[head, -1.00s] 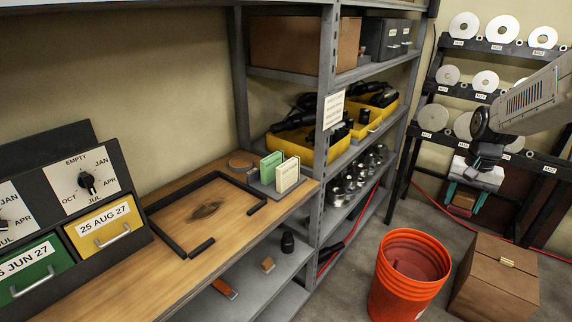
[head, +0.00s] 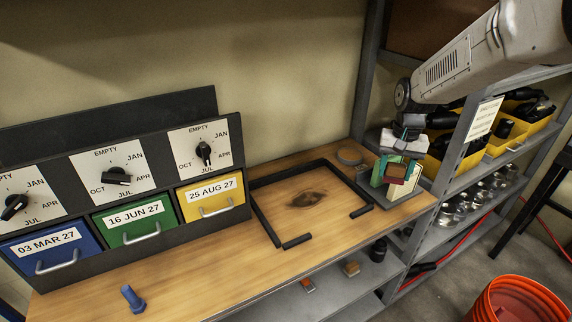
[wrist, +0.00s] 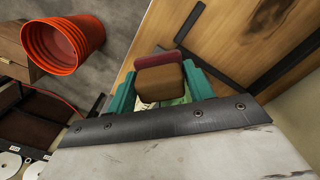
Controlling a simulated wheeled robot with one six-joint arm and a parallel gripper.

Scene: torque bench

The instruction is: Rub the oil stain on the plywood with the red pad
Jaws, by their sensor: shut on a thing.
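My gripper (head: 397,170), with teal fingers, is shut on the red pad (head: 396,170), a small block with a brown back. In the wrist view the pad's brown back (wrist: 160,83) and red side (wrist: 160,60) show between the fingers (wrist: 160,88). The oil stain (head: 312,199) is a dark oval patch on the plywood (head: 335,215), left of the gripper and apart from the pad. The stain also shows at the wrist view's top edge (wrist: 268,14).
Dark strips (head: 265,218) border the plywood, with gaps at the front. The card holder (head: 408,208) stands right of it, partly hidden by my gripper. A drawer unit with dials (head: 125,245) stands left. A blue bolt (head: 132,298) is on the bench front. An orange bucket (head: 515,300) stands on the floor.

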